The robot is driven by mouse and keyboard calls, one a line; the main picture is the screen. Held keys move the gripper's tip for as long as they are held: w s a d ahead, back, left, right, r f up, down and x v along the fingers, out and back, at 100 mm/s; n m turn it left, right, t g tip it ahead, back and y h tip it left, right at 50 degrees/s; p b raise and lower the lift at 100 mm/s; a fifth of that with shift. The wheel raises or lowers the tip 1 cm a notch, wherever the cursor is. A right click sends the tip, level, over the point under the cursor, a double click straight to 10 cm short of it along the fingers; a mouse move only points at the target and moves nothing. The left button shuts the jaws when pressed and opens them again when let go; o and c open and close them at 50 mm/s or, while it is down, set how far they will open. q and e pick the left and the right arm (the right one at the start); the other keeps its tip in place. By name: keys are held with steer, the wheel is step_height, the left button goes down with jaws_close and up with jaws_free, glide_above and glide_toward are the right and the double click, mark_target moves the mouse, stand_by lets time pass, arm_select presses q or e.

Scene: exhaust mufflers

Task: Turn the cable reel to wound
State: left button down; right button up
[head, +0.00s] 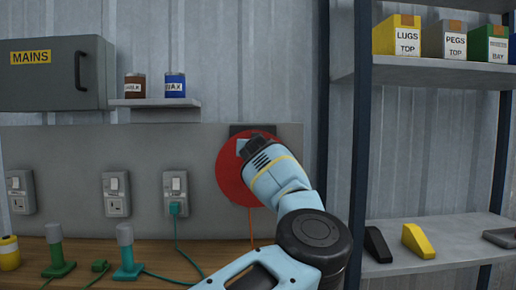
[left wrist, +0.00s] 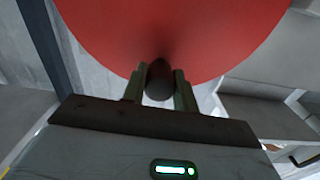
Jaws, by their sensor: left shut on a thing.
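The cable reel (head: 226,175) is a round red disc on the grey wall panel in the head view, with an orange cable (head: 251,222) hanging below it. My left arm reaches up in front of it and covers its middle and right part. In the left wrist view the red disc (left wrist: 175,35) fills the top, and a dark round handle (left wrist: 159,82) sticks out from it. My left gripper (left wrist: 160,90) is shut on this handle, one finger on each side. My right gripper is in neither view.
A shelf rack with a dark post (head: 360,130) stands close to the right of my arm. Sockets (head: 176,193) line the panel to the left, one with a green plug. A small shelf (head: 155,103) with two cans is at upper left, beside a grey mains box (head: 55,90).

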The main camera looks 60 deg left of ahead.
arm_select(q)
steer(key=shift+s+a, duration=0.1)
steer(key=shift+s, duration=0.05)
steer(key=c, duration=1.1)
jaws_free()
steer(key=v, duration=0.7)
steer(key=shift+d+b, duration=0.4)
steer(key=shift+s, duration=0.1)
